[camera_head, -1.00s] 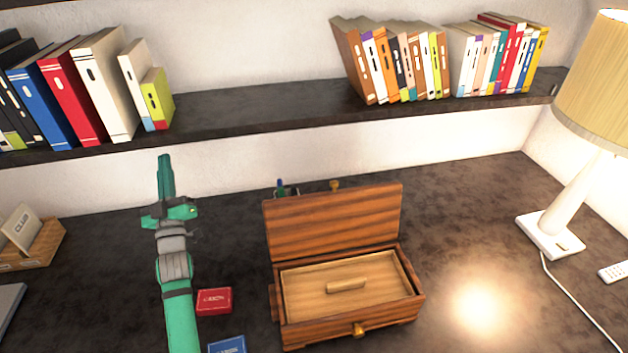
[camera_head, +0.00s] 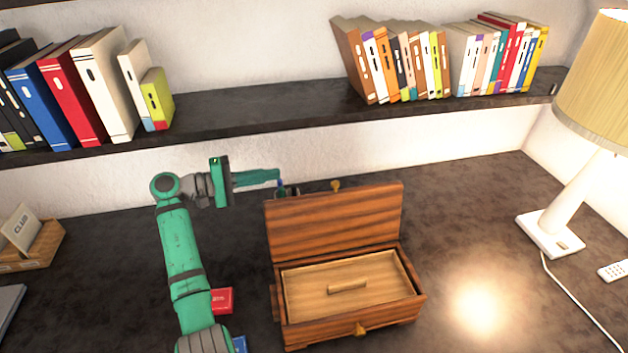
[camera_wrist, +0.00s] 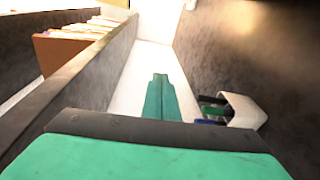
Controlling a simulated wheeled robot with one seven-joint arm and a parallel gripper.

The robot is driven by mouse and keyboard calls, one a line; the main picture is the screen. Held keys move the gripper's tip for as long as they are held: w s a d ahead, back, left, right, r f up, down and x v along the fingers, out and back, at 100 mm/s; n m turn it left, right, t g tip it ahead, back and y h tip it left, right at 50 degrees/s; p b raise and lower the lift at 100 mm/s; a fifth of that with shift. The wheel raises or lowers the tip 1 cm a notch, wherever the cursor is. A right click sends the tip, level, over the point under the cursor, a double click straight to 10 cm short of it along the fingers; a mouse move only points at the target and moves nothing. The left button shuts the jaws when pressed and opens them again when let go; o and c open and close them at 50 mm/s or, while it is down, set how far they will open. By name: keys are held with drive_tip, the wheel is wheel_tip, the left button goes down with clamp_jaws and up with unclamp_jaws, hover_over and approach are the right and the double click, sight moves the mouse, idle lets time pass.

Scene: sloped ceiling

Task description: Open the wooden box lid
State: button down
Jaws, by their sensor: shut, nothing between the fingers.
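The wooden box (camera_head: 350,300) stands on the dark desk in the head view. Its lid (camera_head: 335,222) is raised and stands upright at the back, so the box is open. Inside is a light wooden inner panel (camera_head: 390,277) with a small bar handle (camera_head: 348,286). A brass knob (camera_head: 360,328) is on the box front. My green gripper (camera_head: 278,176) is shut and empty, behind and to the left of the lid's top edge, pointing right. In the wrist view its closed fingers (camera_wrist: 160,98) point along the white wall, apart from the lid.
A dark shelf with books (camera_head: 400,60) runs above the desk. A holder with pens (camera_wrist: 240,110) is near my fingers, behind the lid. A red card box (camera_head: 222,300) lies left of the box, partly hidden by my arm. A lamp (camera_head: 550,230) stands at right.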

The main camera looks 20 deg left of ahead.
drive_tip(key=s+d+r+m+g+h, duration=0.1)
drive_tip(key=d+r+m+g+h, duration=0.2)
drive_tip(key=d, duration=1.2)
drive_tip(key=shift+s+r, duration=0.15)
drive_tip(key=shift+r, duration=0.2)
